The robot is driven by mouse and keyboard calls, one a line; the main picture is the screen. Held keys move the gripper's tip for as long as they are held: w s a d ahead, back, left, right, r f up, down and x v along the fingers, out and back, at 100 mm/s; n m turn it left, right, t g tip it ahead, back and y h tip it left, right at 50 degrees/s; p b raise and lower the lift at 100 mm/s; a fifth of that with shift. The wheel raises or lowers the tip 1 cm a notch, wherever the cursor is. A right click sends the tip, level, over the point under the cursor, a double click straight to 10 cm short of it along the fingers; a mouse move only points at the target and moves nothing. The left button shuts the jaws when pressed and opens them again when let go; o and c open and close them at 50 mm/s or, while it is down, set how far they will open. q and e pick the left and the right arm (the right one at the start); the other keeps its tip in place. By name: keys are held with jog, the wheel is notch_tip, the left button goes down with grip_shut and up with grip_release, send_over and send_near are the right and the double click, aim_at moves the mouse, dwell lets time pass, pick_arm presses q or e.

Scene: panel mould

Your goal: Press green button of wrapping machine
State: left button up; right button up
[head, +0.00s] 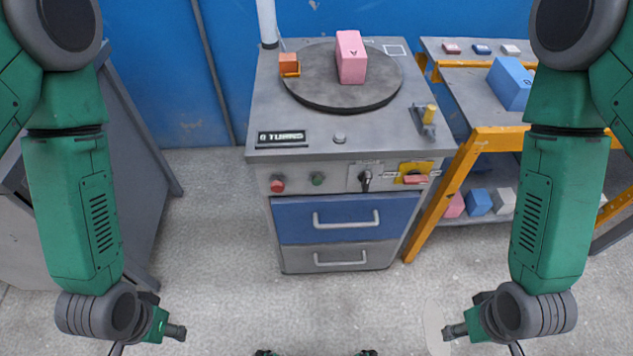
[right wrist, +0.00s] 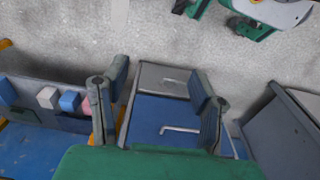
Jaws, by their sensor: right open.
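The wrapping machine (head: 300,135) stands ahead of me in the head view, a grey cabinet with a round dark turntable (head: 315,95) on top. Its green button (head: 318,179) is on the front panel, right of the red button (head: 277,184). A pink box (head: 351,58) stands on the turntable. My left gripper (head: 176,332) is low on the left, well apart from the machine; its opening cannot be made out. My right gripper (head: 447,332) is low on the right, also apart from the machine. In the right wrist view its fingers (right wrist: 158,85) are spread and empty.
The display (head: 282,138) reads "0 TURNS". Blue (head: 326,219) and grey drawers are below. A yellow-framed table (head: 480,100) stands right, a grey cabinet (head: 110,170) left. Floor between is clear.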

grip_shut()
dwell(1.1)
